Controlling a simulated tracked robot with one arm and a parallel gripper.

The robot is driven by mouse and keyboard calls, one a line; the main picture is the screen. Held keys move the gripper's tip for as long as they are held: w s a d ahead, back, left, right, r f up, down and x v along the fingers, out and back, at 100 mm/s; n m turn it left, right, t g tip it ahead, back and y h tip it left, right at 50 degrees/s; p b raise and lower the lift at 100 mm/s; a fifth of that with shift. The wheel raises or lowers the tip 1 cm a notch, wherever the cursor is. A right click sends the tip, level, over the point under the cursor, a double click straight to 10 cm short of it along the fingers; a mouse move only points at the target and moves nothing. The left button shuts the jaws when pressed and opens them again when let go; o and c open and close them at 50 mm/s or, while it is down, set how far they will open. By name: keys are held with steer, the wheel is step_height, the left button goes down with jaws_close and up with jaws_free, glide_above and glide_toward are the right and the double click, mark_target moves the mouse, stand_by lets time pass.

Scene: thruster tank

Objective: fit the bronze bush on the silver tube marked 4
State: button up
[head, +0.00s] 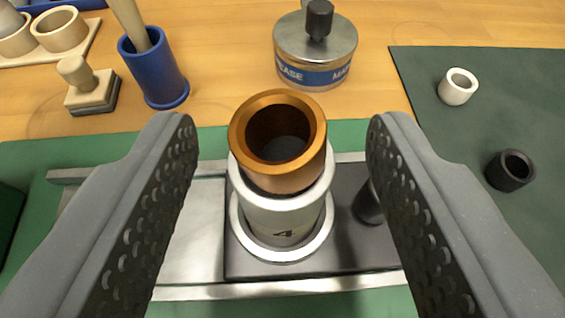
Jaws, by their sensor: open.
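The bronze bush (289,178) sits at the top of the silver tube marked 4 (280,218), with its open end facing up. The lower edge of the bush meets the tube's rim; how deep it sits inside is hidden. The tube stands upright in a round silver collar (250,243) on a dark plate, its 4 facing me. My gripper (278,135) is open, one finger to the left and one to the right of the bush and tube, with a clear gap on both sides.
A dark peg (368,205) stands right of the tube, partly behind my right finger. A grease tin (315,55), a blue cup (155,70) and a stamp (88,88) stand behind. A white ring (457,87) and a black ring (510,170) lie on the dark mat (475,135).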

steer(key=d+p+v, duration=0.1)
steer(key=v, duration=1.2)
steer(key=shift+a+p, duration=0.4)
steer(key=s+r, duration=0.3)
steer(key=r, duration=0.9)
steer(key=s+r+t, duration=0.1)
steer(key=s+r, duration=0.3)
steer(key=r, duration=0.8)
steer(key=s+r+t+y, duration=0.1)
steer(key=s+r, duration=0.3)
steer(key=r, duration=0.8)
steer(key=shift+r+n+p, duration=0.3)
steer(key=shift+r+n, duration=0.1)
